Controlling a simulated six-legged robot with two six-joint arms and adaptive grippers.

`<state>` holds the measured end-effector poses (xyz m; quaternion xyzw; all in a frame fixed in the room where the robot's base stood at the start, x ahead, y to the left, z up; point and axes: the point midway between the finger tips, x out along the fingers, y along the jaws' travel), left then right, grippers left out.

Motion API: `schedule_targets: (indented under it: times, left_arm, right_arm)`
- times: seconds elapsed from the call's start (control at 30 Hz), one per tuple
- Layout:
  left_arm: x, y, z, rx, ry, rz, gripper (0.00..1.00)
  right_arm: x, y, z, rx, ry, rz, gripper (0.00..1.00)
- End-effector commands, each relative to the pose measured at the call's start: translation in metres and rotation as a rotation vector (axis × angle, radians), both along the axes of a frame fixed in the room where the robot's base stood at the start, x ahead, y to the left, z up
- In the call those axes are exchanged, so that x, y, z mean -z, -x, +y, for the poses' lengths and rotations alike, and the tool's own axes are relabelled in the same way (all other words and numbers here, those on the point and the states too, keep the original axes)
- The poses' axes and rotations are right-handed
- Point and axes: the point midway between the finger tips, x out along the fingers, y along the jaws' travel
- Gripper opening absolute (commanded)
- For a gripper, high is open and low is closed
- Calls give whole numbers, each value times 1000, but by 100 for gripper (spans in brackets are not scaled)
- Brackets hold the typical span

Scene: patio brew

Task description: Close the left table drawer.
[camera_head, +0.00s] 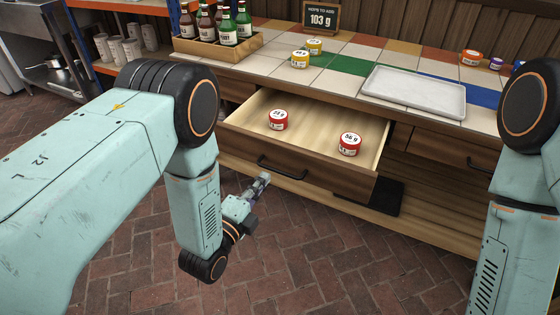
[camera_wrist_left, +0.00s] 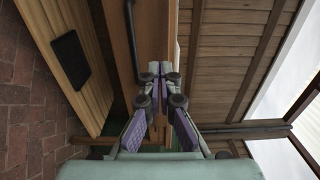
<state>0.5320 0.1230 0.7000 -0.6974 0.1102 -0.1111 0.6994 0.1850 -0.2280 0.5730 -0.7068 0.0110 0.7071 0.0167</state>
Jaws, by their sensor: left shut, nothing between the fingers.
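The left table drawer (camera_head: 235,126) is pulled open in the head view, with a wooden front and a dark bar handle (camera_head: 282,168). Two red-labelled jars stand inside it, a 28 g jar (camera_head: 278,120) and a 56 g jar (camera_head: 350,144). My left gripper (camera_head: 264,179) is shut and empty, just in front of the drawer front, left of the handle. In the left wrist view the shut fingers (camera_wrist_left: 162,72) point at the drawer front, close to the dark handle (camera_wrist_left: 134,50). I cannot tell whether they touch. My right gripper is out of view.
The tiled tabletop above holds a metal tray (camera_head: 415,92), a crate of bottles (camera_head: 217,45), yellow jars (camera_head: 300,60) and a small sign (camera_head: 321,18). A second, closed drawer (camera_head: 450,150) is at the right. A black mat (camera_head: 375,196) lies on the lower shelf.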

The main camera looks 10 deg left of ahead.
Motion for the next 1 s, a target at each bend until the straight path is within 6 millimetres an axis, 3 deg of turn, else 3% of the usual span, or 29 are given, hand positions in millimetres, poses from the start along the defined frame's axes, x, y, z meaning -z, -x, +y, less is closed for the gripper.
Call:
schedule_targets:
  times: [0.3, 0.5, 1.0]
  left_arm:
    - [1, -56, -21, 1, 2, -3, 0]
    - [1, -79, -29, 1, 1, -1, 0]
    - [0, -86, -31, 0, 2, 2, 0]
  right_arm:
    - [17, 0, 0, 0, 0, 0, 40]
    - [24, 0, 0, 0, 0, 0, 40]
    - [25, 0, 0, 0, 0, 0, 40]
